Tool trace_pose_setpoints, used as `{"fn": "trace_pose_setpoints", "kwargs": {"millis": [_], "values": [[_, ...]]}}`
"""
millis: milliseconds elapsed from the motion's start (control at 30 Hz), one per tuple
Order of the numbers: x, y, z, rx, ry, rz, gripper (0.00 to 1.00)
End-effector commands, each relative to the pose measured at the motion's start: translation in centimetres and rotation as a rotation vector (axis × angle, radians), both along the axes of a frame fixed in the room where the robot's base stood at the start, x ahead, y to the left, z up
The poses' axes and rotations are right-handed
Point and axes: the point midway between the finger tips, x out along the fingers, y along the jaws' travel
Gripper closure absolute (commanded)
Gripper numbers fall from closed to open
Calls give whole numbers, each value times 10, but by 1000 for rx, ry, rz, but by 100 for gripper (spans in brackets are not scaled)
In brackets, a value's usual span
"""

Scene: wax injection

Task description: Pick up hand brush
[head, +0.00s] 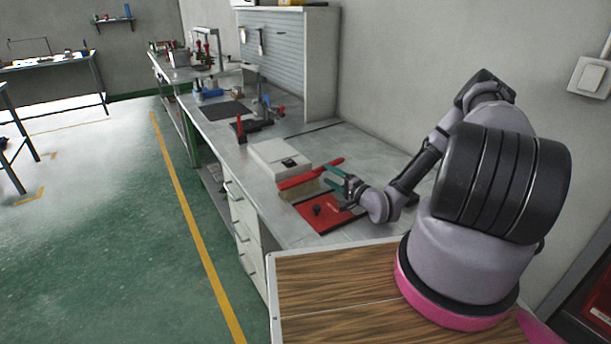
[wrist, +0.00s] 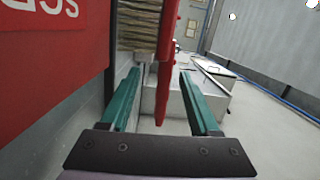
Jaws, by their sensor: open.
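The hand brush (head: 302,178), with a long red back and handle and tan bristles, lies on the workbench in the head view. In the wrist view its red handle (wrist: 166,80) runs lengthwise between the two teal fingers, and its bristles (wrist: 138,28) show at the top, left of the red strip. My gripper (head: 327,177) is open at the handle end of the brush. In the wrist view, the fingers of my gripper (wrist: 160,75) stand on either side of the handle, with visible gaps.
A red plate (head: 318,218) with a black knob lies in front of the brush. It appears large at left in the wrist view (wrist: 50,60). A white box (head: 268,157) stands behind the brush. Bench to the right (head: 365,150) is clear. Tools stand farther back.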

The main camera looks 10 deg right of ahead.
Motion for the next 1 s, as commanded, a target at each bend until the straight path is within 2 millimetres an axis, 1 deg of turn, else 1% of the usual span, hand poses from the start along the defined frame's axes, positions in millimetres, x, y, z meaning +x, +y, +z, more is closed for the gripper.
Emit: {"fn": "trace_pose_setpoints", "kwargs": {"millis": [267,467,600,867,900,967,1000], "values": [[22,16,1,3,-4,0,38],[43,37,6,1,-6,2,38],[57,42,5,1,-4,-1,38],[60,44,5,2,-2,-1,38],[60,44,5,2,-2,-1,45],[60,44,5,2,-2,-1,68],[60,44,5,2,-2,-1,83]]}}
